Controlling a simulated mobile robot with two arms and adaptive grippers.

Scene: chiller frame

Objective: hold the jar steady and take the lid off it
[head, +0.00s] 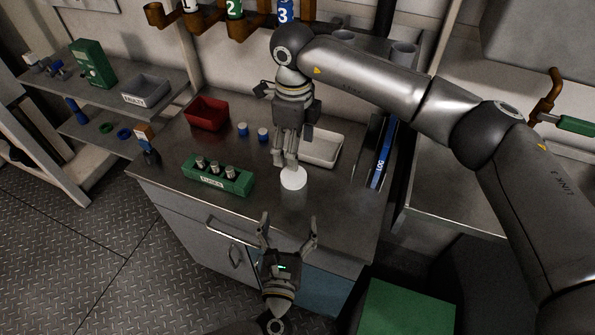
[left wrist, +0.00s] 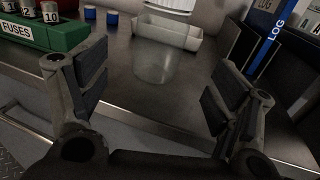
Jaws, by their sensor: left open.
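The white lid (head: 293,179) shows from above as a pale disc in the head view, near the front of the metal worktop. The jar is clear and hard to see; its faint glass body (left wrist: 155,66) stands on the worktop in the left wrist view. My left gripper (head: 287,228) is open and empty, in front of the jar. Its spread fingers frame the jar in the left wrist view (left wrist: 155,92), apart from it. My right gripper (head: 285,160) points down at the lid's far edge; its grip is unclear.
A pale tray (head: 324,158) stands behind the jar, with a blue LOG binder (head: 383,152) to its right. A green FUSES block (head: 225,183), a red bin (head: 207,114) and two blue-and-white pieces (head: 243,130) are to the left. The worktop's front edge is close.

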